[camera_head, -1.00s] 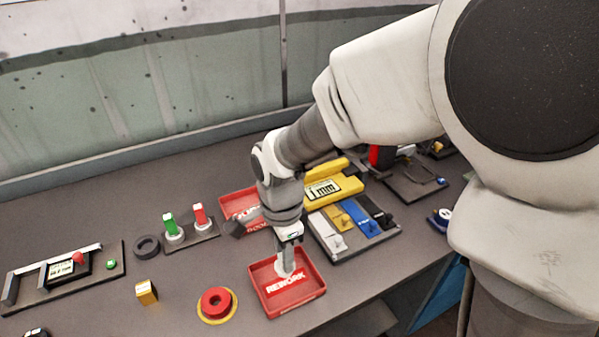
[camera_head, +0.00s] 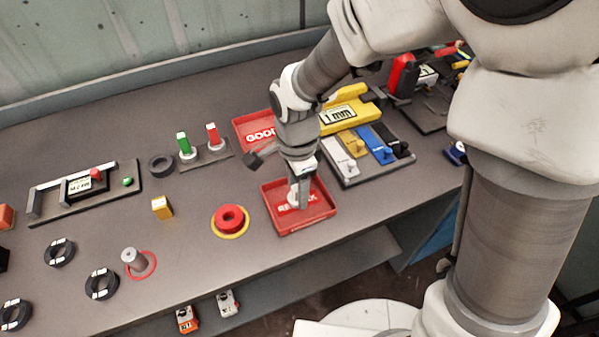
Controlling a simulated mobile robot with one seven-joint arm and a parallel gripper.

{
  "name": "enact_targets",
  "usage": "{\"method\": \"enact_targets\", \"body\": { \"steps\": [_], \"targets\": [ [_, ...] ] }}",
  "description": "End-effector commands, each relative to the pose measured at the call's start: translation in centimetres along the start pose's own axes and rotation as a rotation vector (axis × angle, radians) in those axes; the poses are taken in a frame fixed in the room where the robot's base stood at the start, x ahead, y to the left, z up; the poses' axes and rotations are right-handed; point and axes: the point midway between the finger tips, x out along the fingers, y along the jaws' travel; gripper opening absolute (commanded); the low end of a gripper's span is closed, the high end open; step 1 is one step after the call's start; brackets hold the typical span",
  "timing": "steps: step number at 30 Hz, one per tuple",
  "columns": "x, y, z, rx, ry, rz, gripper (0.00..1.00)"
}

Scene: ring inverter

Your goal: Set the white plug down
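My gripper (camera_head: 300,195) points straight down into the red REWORK tray (camera_head: 329,209) near the front edge of the bench. A small white piece (camera_head: 293,200), which looks like the white plug, shows at the fingertips, low over or on the tray floor. The fingers and wrist cover much of it. I cannot tell whether the fingers still grip it or whether it rests on the floor. Part of the tray's white lettering is hidden behind the fingers.
The red GOOD tray (camera_head: 243,131) lies behind. A red button (camera_head: 231,217) sits left of the REWORK tray. A grey block (camera_head: 346,165) with coloured pieces is at right.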

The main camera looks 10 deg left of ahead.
Motion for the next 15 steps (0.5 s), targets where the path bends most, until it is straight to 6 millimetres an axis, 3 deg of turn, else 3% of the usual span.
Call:
{"method": "enact_targets", "body": {
  "steps": [8,15],
  "targets": [
    [-0.9,-0.1,0.0,0.0,0.0,-0.003,0.54],
    [-5.9,-0.1,0.0,0.0,0.001,-0.006,0.54]
  ]
}}
